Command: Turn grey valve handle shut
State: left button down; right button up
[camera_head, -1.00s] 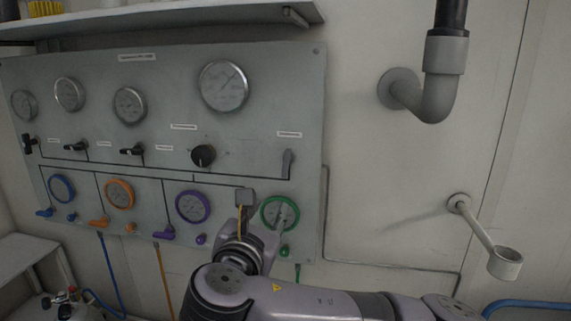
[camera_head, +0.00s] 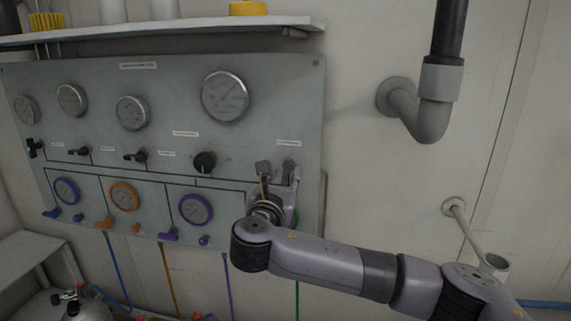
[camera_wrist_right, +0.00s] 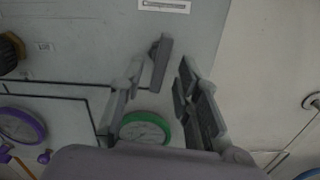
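The grey valve handle (camera_head: 288,167) is on the right part of the panel, below a small white label, and points roughly upright. In the right wrist view the grey handle (camera_wrist_right: 161,62) lies ahead between the fingertips, nearer the left finger. My right gripper (camera_head: 278,178) is at the panel in front of the handle. In the wrist view its fingers (camera_wrist_right: 160,85) are spread apart with nothing held. I cannot tell whether a finger touches the handle. My left gripper is not in view.
A black knob (camera_head: 205,162) is left of the handle. The green-rimmed gauge (camera_wrist_right: 145,129) is below it, mostly hidden by my arm in the head view. A purple gauge (camera_head: 195,209) is lower left. A grey pipe (camera_head: 433,115) and a wall bracket (camera_head: 468,226) stand to the right.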

aim_at(285, 175)
jog(key=shift+w+d+p, duration=0.15)
jog(key=shift+w+p, duration=0.05)
jog(key=shift+w, duration=0.55)
jog(key=shift+w+d+p, duration=0.15)
jog(key=shift+w, duration=0.6)
grip_shut()
